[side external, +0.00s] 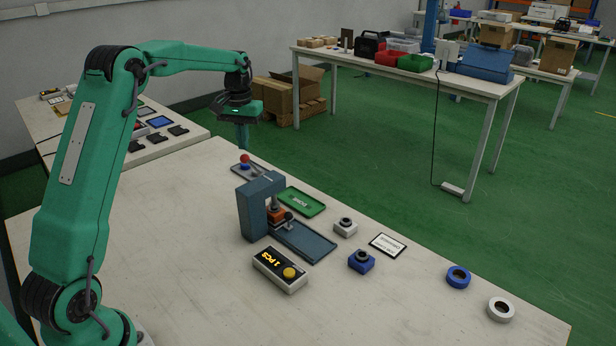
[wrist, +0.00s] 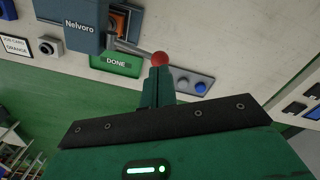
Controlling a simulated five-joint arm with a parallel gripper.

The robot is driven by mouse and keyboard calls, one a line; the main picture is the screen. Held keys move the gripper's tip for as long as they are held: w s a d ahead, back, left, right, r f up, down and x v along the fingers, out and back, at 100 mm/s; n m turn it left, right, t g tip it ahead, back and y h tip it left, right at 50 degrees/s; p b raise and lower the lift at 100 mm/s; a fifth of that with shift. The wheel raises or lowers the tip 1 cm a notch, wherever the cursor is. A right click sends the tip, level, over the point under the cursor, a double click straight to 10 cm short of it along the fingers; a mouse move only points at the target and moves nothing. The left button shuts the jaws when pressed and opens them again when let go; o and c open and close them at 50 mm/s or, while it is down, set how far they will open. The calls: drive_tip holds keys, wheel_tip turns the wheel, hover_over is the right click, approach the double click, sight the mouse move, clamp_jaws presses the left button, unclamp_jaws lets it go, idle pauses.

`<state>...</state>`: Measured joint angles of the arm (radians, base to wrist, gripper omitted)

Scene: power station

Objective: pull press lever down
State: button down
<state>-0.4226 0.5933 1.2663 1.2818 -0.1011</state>
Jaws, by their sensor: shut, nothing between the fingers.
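The grey-blue press (side external: 256,207) stands on the table, and in the wrist view its body (wrist: 70,22) bears the name Nelvoro. An orange part sits in it (wrist: 119,20). Its lever is a thin rod ending in a red ball (wrist: 160,58); the ball also shows in the side view (side external: 244,158). My gripper (side external: 243,148) is shut and empty, pointing down at the ball. In the wrist view its fingertips (wrist: 159,70) overlap the ball's near edge; I cannot tell whether they touch it.
A grey panel with a blue button (wrist: 200,87) lies by the lever. A green DONE tray (side external: 301,203) lies beside the press. A counter box with a yellow button (side external: 281,270), small blocks (side external: 361,261), a card (side external: 388,245) and rings (side external: 458,277) lie nearer.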

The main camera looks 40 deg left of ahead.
drive_tip(key=shift+r, duration=0.95)
drive_tip(key=shift+d+r, duration=0.1)
drive_tip(key=shift+s+d+r, duration=0.15)
drive_tip(key=shift+d+r, duration=0.05)
drive_tip(key=s+d+r+m+t, duration=0.3)
drive_tip(key=s+d+r, duration=0.5)
drive_tip(key=s+d, duration=0.45)
drive_tip(key=s+d+f+m+t, duration=0.2)
drive_tip(key=s+d, duration=0.7)
drive_tip(key=s, duration=0.5)
wheel_tip(320, 180, down, 2)
drive_tip(key=shift+s+d+f+m+t, duration=0.1)
drive_tip(key=shift+s+d+m+t, duration=0.15)
drive_tip(key=shift+s+m, duration=0.2)
